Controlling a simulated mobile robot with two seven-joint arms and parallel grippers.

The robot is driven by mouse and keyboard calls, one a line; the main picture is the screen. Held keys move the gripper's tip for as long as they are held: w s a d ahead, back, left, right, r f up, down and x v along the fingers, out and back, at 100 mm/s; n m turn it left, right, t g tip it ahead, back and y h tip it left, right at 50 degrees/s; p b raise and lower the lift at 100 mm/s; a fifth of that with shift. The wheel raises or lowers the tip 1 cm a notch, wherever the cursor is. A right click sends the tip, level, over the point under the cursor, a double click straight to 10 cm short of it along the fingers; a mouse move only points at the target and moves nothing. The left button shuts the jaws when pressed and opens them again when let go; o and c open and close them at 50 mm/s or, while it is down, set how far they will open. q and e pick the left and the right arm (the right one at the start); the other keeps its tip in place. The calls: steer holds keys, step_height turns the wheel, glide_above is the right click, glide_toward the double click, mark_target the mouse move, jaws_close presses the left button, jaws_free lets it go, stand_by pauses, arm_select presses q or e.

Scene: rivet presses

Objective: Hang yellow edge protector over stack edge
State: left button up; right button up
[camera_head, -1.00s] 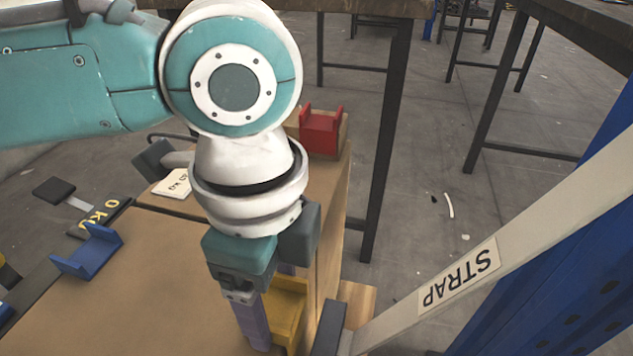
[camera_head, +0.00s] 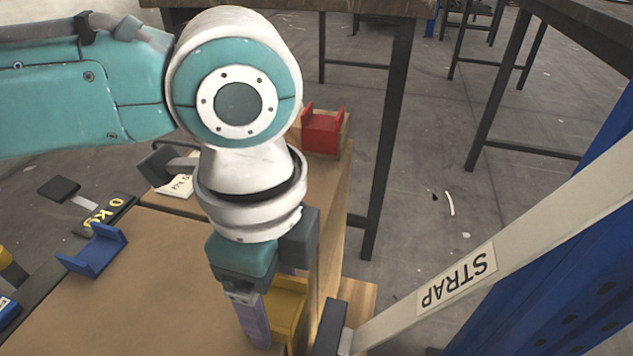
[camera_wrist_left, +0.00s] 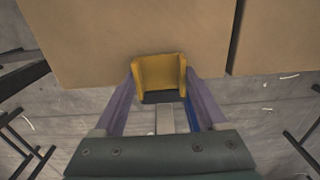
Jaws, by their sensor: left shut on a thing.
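The yellow edge protector (camera_head: 286,308) is partly hidden behind my left gripper (camera_head: 262,338) in the head view. In the left wrist view the yellow protector (camera_wrist_left: 159,72) sits between the two purple fingers of my left gripper (camera_wrist_left: 160,88), which is shut on it. The protector is at the edge of the cardboard stack (camera_head: 160,285), and the stack (camera_wrist_left: 130,30) fills the top of the wrist view. I cannot tell whether the protector touches the stack. My right gripper is not in view.
A red protector (camera_head: 322,132) is at the far corner of the stack, and a blue one (camera_head: 95,250) lies at the left. A pale bar labelled STRAP (camera_head: 455,282) and a blue frame (camera_head: 560,290) stand at the right. Dark tables (camera_head: 395,130) stand behind.

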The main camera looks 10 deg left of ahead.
arm_select(q)
steer(key=o, duration=1.3)
step_height(320, 180, up, 10)
steer(key=p, duration=0.4)
steer(key=shift+p, duration=0.3)
